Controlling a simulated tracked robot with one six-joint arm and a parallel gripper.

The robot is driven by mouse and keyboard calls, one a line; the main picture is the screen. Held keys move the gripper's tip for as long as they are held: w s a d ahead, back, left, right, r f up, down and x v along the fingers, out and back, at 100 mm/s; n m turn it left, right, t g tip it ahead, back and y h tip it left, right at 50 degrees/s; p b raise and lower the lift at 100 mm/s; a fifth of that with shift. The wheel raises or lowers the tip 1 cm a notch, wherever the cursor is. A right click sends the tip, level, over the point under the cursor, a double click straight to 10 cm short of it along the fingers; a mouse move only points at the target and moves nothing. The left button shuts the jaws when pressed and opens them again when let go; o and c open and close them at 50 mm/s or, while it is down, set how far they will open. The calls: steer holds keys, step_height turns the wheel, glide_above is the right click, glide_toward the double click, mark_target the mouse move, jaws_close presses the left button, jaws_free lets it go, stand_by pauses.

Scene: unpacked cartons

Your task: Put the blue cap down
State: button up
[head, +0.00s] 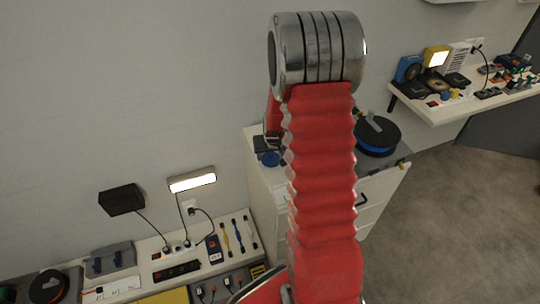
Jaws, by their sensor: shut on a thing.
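A small round blue cap (268,159) shows just left of my red arm, in front of the white cabinet's left top edge. The dark end of my gripper (267,145) is directly above it, mostly hidden behind my upper arm. My gripper is shut on the blue cap. I cannot tell whether the cap touches the cabinet top or hangs above it.
The white cabinet (268,192) carries a black disc with a blue rim (377,136) on its right. A cluttered shelf (450,108) is at the upper right. A low bench (215,262) with tools and a power strip (176,270) is at the lower left.

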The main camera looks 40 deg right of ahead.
steer(key=shift+f, duration=0.1)
steer(key=o, duration=1)
steer(key=shift+v, duration=6.05)
steer(key=shift+d, duration=0.1)
steer(key=s+a+r+n+y, duration=0.1)
steer(key=s+a+r+n, duration=0.35)
steer(key=a+r, duration=0.95)
steer(key=shift+n+t+y, duration=0.35)
steer(key=shift+t+y, duration=0.25)
steer(key=s+a+r, duration=0.1)
steer(key=s+a, duration=0.2)
steer(key=s, duration=0.1)
steer(key=s+a+r, duration=0.2)
steer(key=s+a, duration=0.1)
steer(key=s, duration=0.2)
steer(key=s+a+r, duration=0.1)
steer(key=s+a, duration=0.3)
steer(key=s, duration=0.1)
steer(key=shift+s+r, duration=0.25)
steer(key=shift+r, duration=0.15)
